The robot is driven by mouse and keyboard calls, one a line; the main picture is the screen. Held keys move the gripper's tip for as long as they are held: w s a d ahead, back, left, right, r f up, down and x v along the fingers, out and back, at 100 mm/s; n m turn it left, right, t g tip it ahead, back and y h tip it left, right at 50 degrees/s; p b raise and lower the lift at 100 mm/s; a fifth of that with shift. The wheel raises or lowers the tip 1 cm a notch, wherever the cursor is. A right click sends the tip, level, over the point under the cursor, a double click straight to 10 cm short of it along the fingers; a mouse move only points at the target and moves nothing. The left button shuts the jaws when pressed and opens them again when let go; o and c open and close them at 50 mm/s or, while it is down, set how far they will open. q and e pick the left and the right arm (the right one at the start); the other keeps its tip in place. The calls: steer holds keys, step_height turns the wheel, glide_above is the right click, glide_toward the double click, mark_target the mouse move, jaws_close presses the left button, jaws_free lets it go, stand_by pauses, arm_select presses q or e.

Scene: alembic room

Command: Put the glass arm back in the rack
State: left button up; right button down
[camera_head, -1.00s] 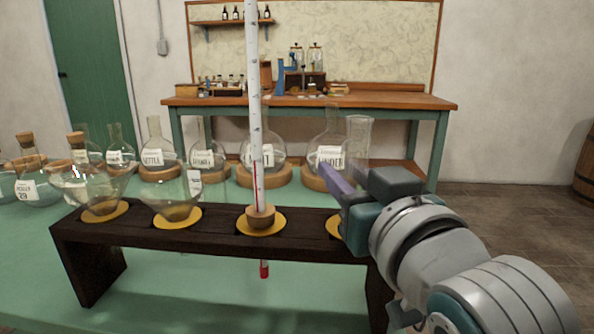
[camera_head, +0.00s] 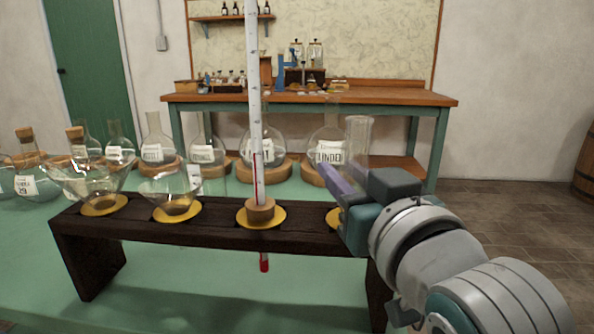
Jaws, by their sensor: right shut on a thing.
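The dark wooden rack (camera_head: 218,232) stands on the green table with a row of yellow-ringed holes. A glass funnel (camera_head: 97,183) and a second glass piece (camera_head: 176,192) sit in its two left holes. A tall white thermometer (camera_head: 256,120) with a cork stands upright in the third hole, its red tip showing below. My right gripper (camera_head: 338,192) is at the rack's right end, shut on a clear glass tube (camera_head: 357,142), taken to be the glass arm, which stands upright over the rightmost ring (camera_head: 333,217). The gripper hides the tube's lower part. My left gripper is not in view.
Several round labelled flasks on cork rings stand behind the rack, such as one at the right (camera_head: 328,152) and a corked one at the far left (camera_head: 30,183). A wooden workbench (camera_head: 310,97) stands against the back wall.

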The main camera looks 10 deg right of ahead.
steer(key=shift+f+b, duration=0.5)
steer(key=shift+f, duration=0.25)
stand_by(0.5)
steer(key=shift+f, duration=0.45)
stand_by(1.6)
steer(key=c, duration=0.6)
jaws_free()
steer(key=shift+o, duration=0.2)
steer(key=s+p, duration=0.1)
steer(key=s, duration=0.9)
steer(key=shift+d, duration=0.3)
steer(key=shift+r, duration=0.1)
